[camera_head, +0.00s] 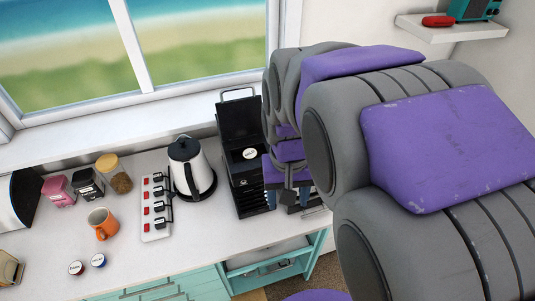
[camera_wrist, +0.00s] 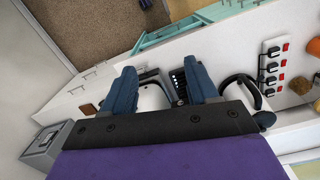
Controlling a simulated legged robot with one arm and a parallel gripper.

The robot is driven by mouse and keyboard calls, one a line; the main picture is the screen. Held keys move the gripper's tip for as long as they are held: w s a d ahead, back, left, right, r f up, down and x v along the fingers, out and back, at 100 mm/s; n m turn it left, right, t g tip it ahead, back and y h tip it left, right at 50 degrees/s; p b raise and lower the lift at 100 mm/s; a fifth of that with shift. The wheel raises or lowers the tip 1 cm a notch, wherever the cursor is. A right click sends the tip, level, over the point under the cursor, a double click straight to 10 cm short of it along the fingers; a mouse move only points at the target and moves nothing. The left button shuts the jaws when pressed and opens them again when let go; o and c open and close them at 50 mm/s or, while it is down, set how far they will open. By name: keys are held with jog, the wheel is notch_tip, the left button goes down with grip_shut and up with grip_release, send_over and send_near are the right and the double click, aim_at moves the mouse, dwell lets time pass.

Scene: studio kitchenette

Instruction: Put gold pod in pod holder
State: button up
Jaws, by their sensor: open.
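The black coffee machine (camera_head: 240,125) stands on the counter with its lid raised. A round white-topped piece with dark lettering (camera_head: 250,153) sits in its upper part; I cannot tell whether it is the gold pod in the pod holder. Two small pods lie at the counter's front left, one with a dark red rim (camera_head: 76,268) and one with a blue rim (camera_head: 98,260). No pod is clearly gold. My gripper (camera_wrist: 160,72) is open, its blue fingers apart with no object seen held. In the head view it is beside the machine's right side, partly hidden by my arm.
A kettle (camera_head: 188,165) and a power strip (camera_head: 157,208) stand left of the machine. An orange mug (camera_head: 103,223), a cork-lidded jar (camera_head: 115,174) and small containers are farther left. A window (camera_head: 160,50) is behind. The counter's front middle is clear.

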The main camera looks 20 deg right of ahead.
jog(key=s+a+f+n, duration=0.1)
jog(key=s+f, duration=0.1)
jog(key=s, duration=0.5)
jog(key=s+a+f+n+g, duration=0.1)
jog(key=s, duration=0.6)
jog(key=shift+s+f, duration=0.15)
jog(key=shift+f, duration=0.2)
jog(key=shift+d, duration=0.15)
notch_tip(320, 180, down, 10)
jog(key=b, duration=1)
jog(key=shift+d, duration=0.15)
jog(key=shift+c, duration=0.3)
